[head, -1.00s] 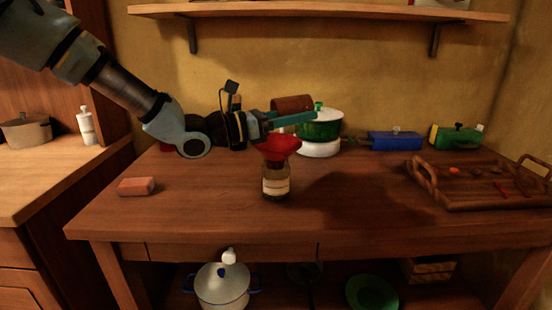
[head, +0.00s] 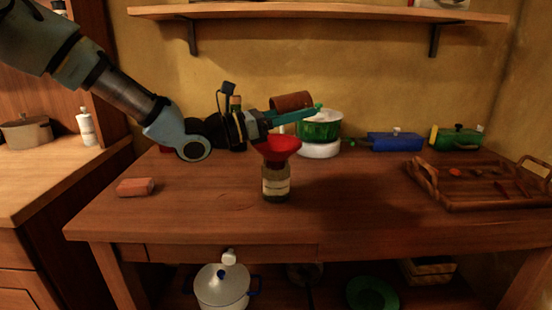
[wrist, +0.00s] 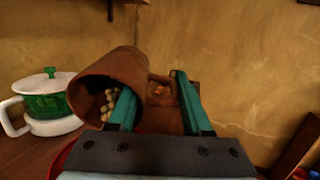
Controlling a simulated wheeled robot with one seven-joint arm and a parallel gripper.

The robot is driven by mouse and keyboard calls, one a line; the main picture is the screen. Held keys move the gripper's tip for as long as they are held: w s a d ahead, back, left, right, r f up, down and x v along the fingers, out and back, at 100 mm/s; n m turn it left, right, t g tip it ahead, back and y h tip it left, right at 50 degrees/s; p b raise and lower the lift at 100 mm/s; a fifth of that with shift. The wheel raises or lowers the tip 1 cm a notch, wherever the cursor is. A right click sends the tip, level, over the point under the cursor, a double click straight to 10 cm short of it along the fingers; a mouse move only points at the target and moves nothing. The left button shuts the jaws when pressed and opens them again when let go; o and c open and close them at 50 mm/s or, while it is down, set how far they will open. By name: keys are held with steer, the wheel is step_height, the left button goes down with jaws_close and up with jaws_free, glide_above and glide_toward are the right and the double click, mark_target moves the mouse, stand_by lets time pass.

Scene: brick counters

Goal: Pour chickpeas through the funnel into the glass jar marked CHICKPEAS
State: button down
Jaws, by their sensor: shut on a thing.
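My gripper (head: 297,117) is shut on a brown scoop-like vessel (head: 292,101), held above and a little behind the funnel. In the wrist view the vessel (wrist: 120,66) lies on its side, its open mouth facing left, with chickpeas (wrist: 108,104) inside near the left finger. The red funnel (head: 278,148) sits in the mouth of the glass jar (head: 276,173), which stands upright on the counter. The jar has a pale label, too small to read. The funnel's rim shows only as a red edge in the wrist view. No falling chickpeas can be made out.
A green and white lidded pot (head: 320,127) stands behind the jar to the right. A blue box-like thing (head: 395,141) and a green pot (head: 458,138) are further right. A wooden tray (head: 470,200) is at right, a reddish block (head: 136,187) at left. The counter front is clear.

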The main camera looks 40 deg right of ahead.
steer(key=shift+w+a+r+h, duration=0.15)
steer(key=shift+r+h, duration=0.15)
steer(key=shift+r, duration=0.25)
stand_by(0.6)
steer(key=shift+s+d+f+y+p, duration=0.2)
steer(key=shift+d+f+y+p, duration=0.05)
steer(key=shift+f+y+p, duration=0.3)
steer(key=shift+s+d+r+t+y+p, duration=0.1)
steer(key=shift+d+t+y+p, duration=0.15)
steer(key=shift+y+p, duration=0.55)
steer(key=y+p, duration=0.1)
steer(key=p, duration=0.2)
steer(key=f+t+y+p, duration=0.1)
steer(key=p, duration=0.1)
steer(key=shift+s+d+y+p, duration=0.2)
steer(key=shift+d+y+p, duration=0.1)
steer(key=shift+p, duration=0.1)
steer(key=shift+d+f+t+y+p, duration=0.1)
steer(key=shift+f+t+y+p, duration=0.2)
steer(key=shift+p, duration=0.45)
steer(key=y+p, duration=0.1)
steer(key=p, duration=0.2)
steer(key=t+y+p, duration=0.1)
steer(key=p, duration=0.3)
steer(key=shift+d+r+y, duration=0.15)
steer(key=shift+r+y, duration=0.1)
